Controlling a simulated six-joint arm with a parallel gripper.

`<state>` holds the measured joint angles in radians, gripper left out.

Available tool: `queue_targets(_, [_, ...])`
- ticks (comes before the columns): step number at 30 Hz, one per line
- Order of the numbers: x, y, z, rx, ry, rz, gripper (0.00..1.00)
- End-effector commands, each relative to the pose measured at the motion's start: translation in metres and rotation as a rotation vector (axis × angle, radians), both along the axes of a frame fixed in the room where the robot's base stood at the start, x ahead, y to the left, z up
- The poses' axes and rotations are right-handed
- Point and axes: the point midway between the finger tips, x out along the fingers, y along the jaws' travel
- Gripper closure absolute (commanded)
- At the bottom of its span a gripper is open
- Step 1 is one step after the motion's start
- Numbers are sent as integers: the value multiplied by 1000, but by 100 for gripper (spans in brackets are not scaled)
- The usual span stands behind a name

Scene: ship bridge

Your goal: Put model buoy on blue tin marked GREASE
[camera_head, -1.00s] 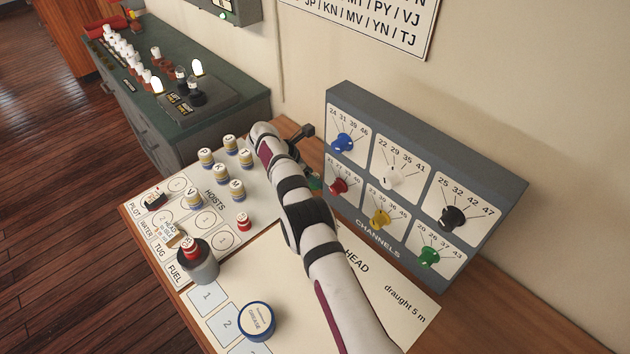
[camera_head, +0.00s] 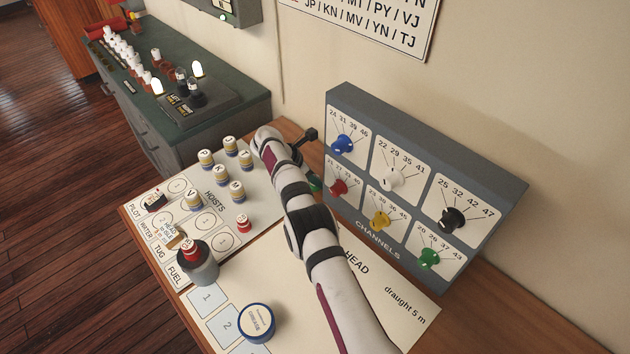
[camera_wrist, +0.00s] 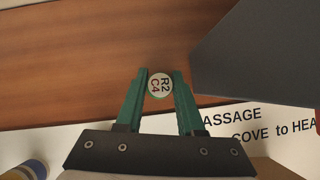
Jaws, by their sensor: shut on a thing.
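The blue tin marked GREASE (camera_head: 257,320) stands on the chart at the front of the desk in the head view, its pale lid bare. My gripper (camera_wrist: 160,86) shows in the wrist view with its green fingers shut on a small piece with a round pale top marked R2 C4 (camera_wrist: 160,84). Its sides are hidden, so I cannot tell whether it is the model buoy. Bare wood lies below it. In the head view my arm hides the held piece; only a bit of green finger (camera_head: 314,183) shows, well behind the tin.
The grey CHANNELS panel (camera_head: 400,125) stands close to the right of my gripper. Left are the HOISTS card (camera_head: 216,205) with several striped pieces, a small red piece (camera_head: 243,224), and a grey cup (camera_head: 199,268) holding a red-topped piece. Chart around the tin is clear.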

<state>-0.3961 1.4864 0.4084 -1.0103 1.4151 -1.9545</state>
Motion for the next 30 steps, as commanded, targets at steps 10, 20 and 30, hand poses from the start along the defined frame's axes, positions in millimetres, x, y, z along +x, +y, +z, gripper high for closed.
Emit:
queue_targets(10, [-2, 3, 44, 1, -3, -1, 100])
queue_targets(20, [-33, 35, 71, -1, 2, 6, 100])
queue_targets(30, [-111, 112, 70, 0, 0, 4, 100])
